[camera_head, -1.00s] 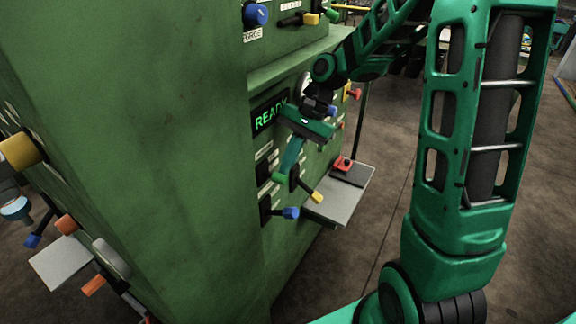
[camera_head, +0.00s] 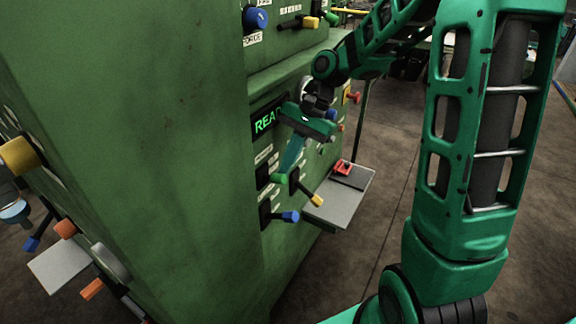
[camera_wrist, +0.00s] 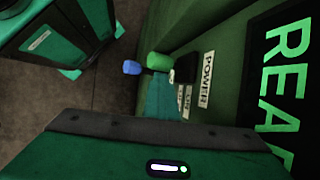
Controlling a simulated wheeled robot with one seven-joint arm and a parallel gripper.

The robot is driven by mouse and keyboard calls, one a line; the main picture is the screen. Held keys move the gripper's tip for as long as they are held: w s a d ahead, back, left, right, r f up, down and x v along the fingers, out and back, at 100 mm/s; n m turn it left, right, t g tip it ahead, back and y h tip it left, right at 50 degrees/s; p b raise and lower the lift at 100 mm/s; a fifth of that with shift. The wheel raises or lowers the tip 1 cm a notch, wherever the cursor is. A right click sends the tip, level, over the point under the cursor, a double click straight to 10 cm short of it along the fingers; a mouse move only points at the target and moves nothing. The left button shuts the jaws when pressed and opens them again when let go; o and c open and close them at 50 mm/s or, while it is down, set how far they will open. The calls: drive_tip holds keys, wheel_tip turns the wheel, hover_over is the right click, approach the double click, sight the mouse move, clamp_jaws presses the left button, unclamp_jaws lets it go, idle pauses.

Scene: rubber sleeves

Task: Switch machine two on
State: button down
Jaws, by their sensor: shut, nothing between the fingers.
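A green machine with a lit display (camera_head: 264,123) fills the left of the head view; no machine number is readable. A green-tipped lever (camera_head: 279,178) sticks out below the display. In the wrist view its green tip (camera_wrist: 159,62) is beside a white POWER label (camera_wrist: 206,79) and a smaller label reading ON. My gripper (camera_head: 287,170) is shut and empty, pointing down the panel with its fingertips at the green tip. In the wrist view the fingers (camera_wrist: 160,97) end just short of or against that tip; contact cannot be told.
Below are a yellow-tipped lever (camera_head: 317,200) and a blue-tipped lever (camera_head: 290,216). A grey shelf (camera_head: 338,203) with a red button (camera_head: 343,167) juts out to the right. More coloured knobs and another shelf (camera_head: 60,265) are on the left face. Open floor lies right.

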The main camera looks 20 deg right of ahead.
drive_tip(key=shift+a+r, duration=0.3)
drive_tip(key=v, duration=1)
drive_tip(key=shift+d, duration=0.55)
drive_tip(key=s+d+f+n+h, duration=0.1)
drive_tip(key=s+d, duration=0.3)
drive_tip(key=s, duration=0.4)
drive_tip(key=s+d+f+n+h, duration=0.1)
drive_tip(key=s+d+f+h, duration=0.1)
drive_tip(key=s, duration=0.7)
drive_tip(key=s+d+f+n+t+h, duration=0.1)
drive_tip(key=s+d+f+n+h, duration=0.1)
drive_tip(key=s+d, duration=0.4)
drive_tip(key=s+f, duration=0.1)
drive_tip(key=s, duration=0.1)
drive_tip(key=shift+s+d+f, duration=0.25)
drive_tip(key=shift+s+f, duration=0.1)
drive_tip(key=shift+s, duration=0.05)
